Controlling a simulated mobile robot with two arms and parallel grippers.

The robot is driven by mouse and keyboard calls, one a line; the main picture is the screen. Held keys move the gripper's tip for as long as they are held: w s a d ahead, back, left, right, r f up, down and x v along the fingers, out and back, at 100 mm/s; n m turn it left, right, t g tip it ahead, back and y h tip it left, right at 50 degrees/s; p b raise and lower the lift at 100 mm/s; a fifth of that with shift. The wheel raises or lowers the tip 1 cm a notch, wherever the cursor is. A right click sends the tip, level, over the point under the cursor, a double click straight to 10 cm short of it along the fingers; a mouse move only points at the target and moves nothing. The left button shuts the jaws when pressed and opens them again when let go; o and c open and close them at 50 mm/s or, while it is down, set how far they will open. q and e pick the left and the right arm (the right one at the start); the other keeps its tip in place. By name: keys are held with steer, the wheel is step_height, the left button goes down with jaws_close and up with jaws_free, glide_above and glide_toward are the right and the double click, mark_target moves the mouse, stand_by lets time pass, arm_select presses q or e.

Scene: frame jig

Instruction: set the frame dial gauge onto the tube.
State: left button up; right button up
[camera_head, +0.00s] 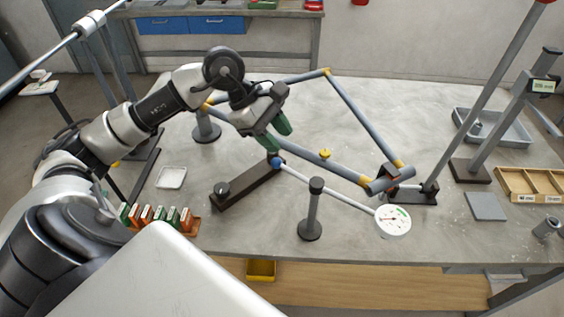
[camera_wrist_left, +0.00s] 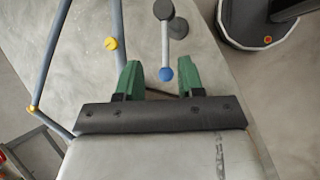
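The dial gauge has a round white dial (camera_head: 393,221) at the front right of the bench. Its long thin rod (camera_head: 335,195) runs back left to a blue ball end (camera_head: 277,163). The tube (camera_head: 345,170) is a blue-grey side of the frame, with a yellow knob (camera_head: 325,154) on it. My left gripper (camera_head: 276,134) is open, its green fingers just above the blue ball. In the left wrist view the blue ball (camera_wrist_left: 166,73) appears between the open fingertips (camera_wrist_left: 160,72), with gaps on both sides. The dial is not seen there. My right gripper is not in view.
A black-capped post (camera_head: 314,205) stands in front of the rod. A dark bar (camera_head: 245,187) lies under the ball end. Small coloured boxes (camera_head: 160,217) and a white dish (camera_head: 171,177) are at left. A wooden tray (camera_head: 530,187) and tall stands are at right.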

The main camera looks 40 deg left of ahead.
mark_target(283, 166)
arm_select(q)
steer(key=f+p, duration=0.1)
steer(key=f, duration=0.1)
steer(key=f+y+p, duration=0.1)
steer(key=f, duration=0.2)
steer(key=w+f+y+p, duration=0.1)
steer(key=f, duration=0.2)
steer(key=shift+w+d+f+g, duration=0.1)
steer(key=shift+d+f+g, duration=0.05)
steer(key=shift+f+g, duration=0.15)
steer(key=shift+w+d+f+p, duration=0.15)
steer(key=shift+f+p, duration=0.15)
steer(key=shift+f, duration=0.15)
steer(key=shift+c, duration=0.2)
jaws_close()
